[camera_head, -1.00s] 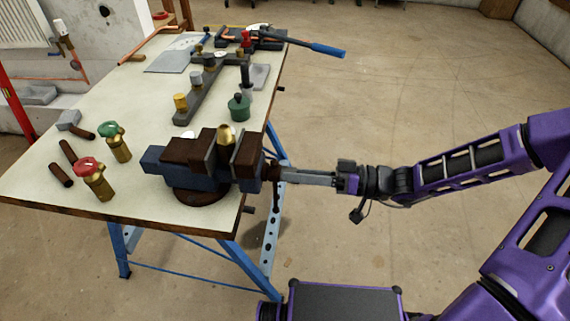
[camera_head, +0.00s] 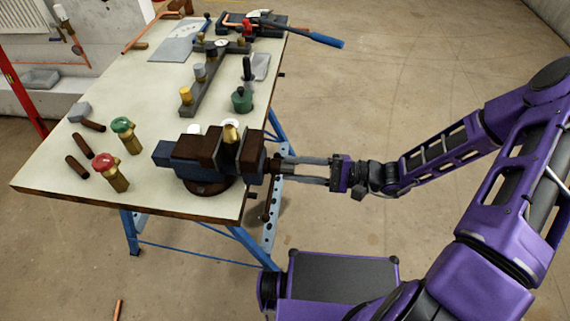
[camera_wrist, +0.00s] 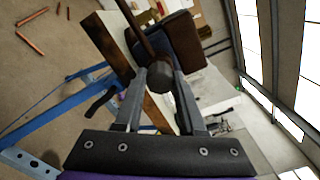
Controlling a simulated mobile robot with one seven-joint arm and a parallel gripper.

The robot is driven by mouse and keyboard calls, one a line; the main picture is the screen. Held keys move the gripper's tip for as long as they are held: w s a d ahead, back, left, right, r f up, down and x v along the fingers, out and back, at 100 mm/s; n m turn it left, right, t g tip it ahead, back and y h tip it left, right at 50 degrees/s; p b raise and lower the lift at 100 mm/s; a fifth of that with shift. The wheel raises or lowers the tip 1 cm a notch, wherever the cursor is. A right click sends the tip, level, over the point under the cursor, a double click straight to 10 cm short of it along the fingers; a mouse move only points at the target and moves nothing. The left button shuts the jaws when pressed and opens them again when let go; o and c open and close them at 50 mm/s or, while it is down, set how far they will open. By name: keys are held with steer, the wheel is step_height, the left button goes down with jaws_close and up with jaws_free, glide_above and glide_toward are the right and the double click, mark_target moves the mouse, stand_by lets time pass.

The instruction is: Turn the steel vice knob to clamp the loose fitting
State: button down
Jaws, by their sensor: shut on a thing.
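The vice (camera_head: 216,160), blue and rust-brown, stands at the right front corner of the workbench. The loose fitting (camera_head: 230,134), a brass piece, sits upright between its jaws; I cannot tell how tightly. The vice knob (camera_wrist: 159,80) is a dark round end facing the wrist camera, with a brown bar running up from it. My gripper (camera_head: 278,167) reaches in from the right and is shut on the knob, which its fingers largely hide in the head view. In the wrist view my gripper (camera_wrist: 159,77) has one finger on each side of the knob.
Blue trestle legs (camera_head: 270,215) are below. The floor at right is open.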

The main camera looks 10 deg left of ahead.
steer(key=m, duration=0.8)
steer(key=shift+d+f, duration=0.1)
steer(key=shift+d, duration=0.05)
steer(key=c, duration=0.7)
jaws_free()
steer(key=shift+d, duration=0.1)
